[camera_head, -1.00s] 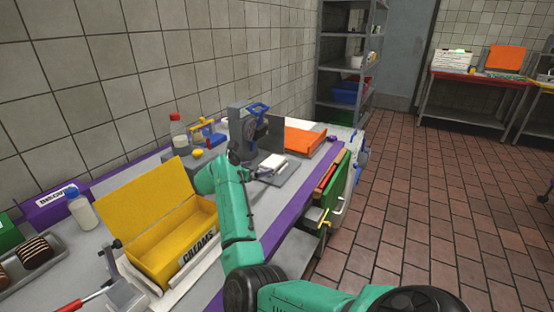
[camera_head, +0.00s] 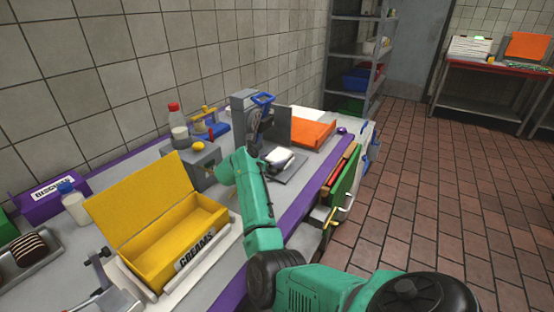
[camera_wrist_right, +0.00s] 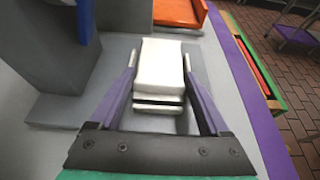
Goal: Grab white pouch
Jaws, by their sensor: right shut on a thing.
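The white pouch (camera_head: 280,155) is a small pale block over the grey plate of the press-like stand (camera_head: 292,170). In the right wrist view the pouch (camera_wrist_right: 160,66) lies between the two fingers of my right gripper (camera_wrist_right: 160,75), which is shut on it. A thin dark gap and a second pale edge show at its near end. I cannot tell whether it touches the plate. In the head view my right gripper is largely hidden by the green arm and the stand. My left gripper is not in view.
An orange tray (camera_head: 314,134) lies beyond the stand. The grey upright (camera_wrist_right: 50,45) rises close on the left in the wrist view. An open yellow creams box (camera_head: 165,262) stands nearer, left of my arm. The purple table edge (camera_head: 302,206) is to the right.

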